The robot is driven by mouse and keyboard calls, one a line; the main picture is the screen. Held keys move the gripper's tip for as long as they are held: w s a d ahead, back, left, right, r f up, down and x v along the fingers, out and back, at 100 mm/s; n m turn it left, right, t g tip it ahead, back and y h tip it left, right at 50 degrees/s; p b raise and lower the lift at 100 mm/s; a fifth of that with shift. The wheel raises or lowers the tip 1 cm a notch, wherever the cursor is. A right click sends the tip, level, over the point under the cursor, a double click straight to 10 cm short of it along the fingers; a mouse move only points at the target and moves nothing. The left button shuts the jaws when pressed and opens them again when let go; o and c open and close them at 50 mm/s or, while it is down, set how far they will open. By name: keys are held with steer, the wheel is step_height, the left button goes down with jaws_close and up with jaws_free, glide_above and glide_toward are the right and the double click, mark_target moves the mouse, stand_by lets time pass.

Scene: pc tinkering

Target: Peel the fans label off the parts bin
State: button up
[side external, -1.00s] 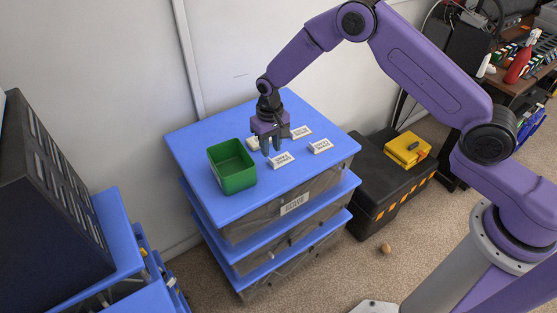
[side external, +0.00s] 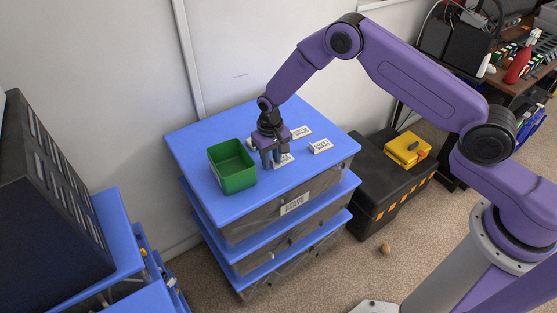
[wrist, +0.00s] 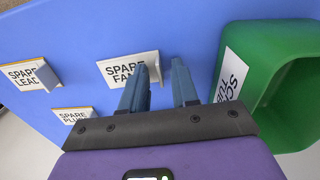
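The fans label (wrist: 120,70) is a white card reading "SPARE FAN", its end hidden, on the blue top of the parts bin (side external: 215,125). A raised grey-white tab (wrist: 155,68) stands at its right end. My gripper (wrist: 160,66) is open, its two blue-grey fingers pointing down. The tab shows between the fingertips, nearer the left finger; I cannot tell whether they touch. In the side view the label (side external: 286,160) is partly hidden behind my gripper (side external: 271,164).
A green tub (side external: 232,166) with a partly visible label stands close to the gripper. Other tabbed labels are the leads label (wrist: 22,75), the plugs label (wrist: 70,113) and one at right (side external: 320,146). Another label (side external: 294,203) is on the drawer front.

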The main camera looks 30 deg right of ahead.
jaws_close()
steer(key=shift+a+r, duration=0.25)
steer(key=shift+r, duration=0.65)
steer(key=shift+a+r, duration=0.2)
steer(key=shift+r, duration=0.65)
stand_by(0.9)
steer(key=shift+r, duration=2.5)
